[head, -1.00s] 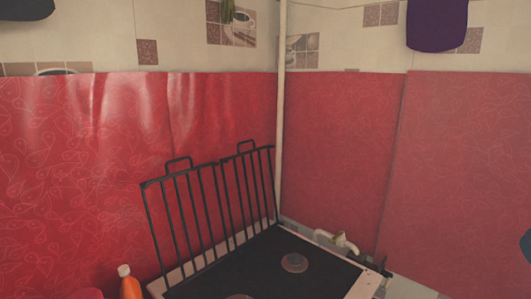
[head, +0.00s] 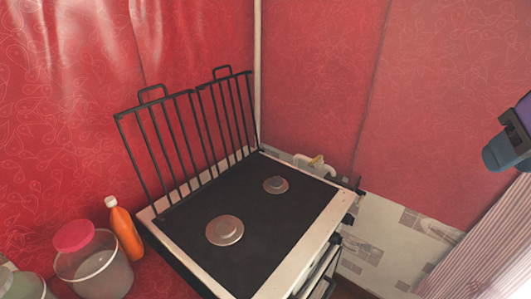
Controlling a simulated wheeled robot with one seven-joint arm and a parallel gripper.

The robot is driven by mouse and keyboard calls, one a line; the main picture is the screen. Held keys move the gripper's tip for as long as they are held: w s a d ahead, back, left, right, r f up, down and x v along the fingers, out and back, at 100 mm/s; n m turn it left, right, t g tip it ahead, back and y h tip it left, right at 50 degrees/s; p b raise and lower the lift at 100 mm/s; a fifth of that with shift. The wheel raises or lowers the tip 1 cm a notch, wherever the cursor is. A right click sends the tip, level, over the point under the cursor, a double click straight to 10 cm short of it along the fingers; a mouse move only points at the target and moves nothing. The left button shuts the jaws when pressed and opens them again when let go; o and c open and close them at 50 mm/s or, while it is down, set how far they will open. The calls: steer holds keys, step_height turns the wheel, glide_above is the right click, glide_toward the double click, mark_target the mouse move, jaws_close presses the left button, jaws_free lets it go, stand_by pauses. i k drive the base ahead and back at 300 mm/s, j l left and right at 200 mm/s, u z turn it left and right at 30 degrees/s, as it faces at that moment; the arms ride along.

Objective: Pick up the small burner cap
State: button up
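The small burner cap (head: 276,183) is a flat, round, brownish-grey disc with a raised centre. It sits at the back right of the black stove top (head: 262,228), in the head view. A larger burner cap (head: 224,231) of similar look sits nearer, to its left. Nothing covers or touches the small cap from above. I cannot make out my gripper in the head view. A black and blue-grey piece (head: 506,150) is cut off at the right edge, and I cannot tell what it is.
A black rack (head: 188,122) stands upright along the stove's back left edge. An orange bottle (head: 125,232) and a container with a pink lid (head: 74,236) stand left of the stove. A pipe fitting (head: 315,162) lies behind it. The space above the stove is clear.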

mark_target(274, 181)
steer(key=k+j+u, duration=0.15)
steer(key=k+u, duration=0.25)
steer(key=k, duration=0.25)
steer(key=i+l+u, duration=0.1)
steer(key=u, duration=0.4)
steer(key=i+l+u, duration=0.1)
steer(key=u, duration=0.4)
steer(key=l+u, duration=0.3)
steer(key=u, duration=0.2)
steer(key=l, duration=0.55)
steer(key=i+l, duration=0.15)
steer(key=l, duration=0.95)
steer(key=i, duration=0.05)
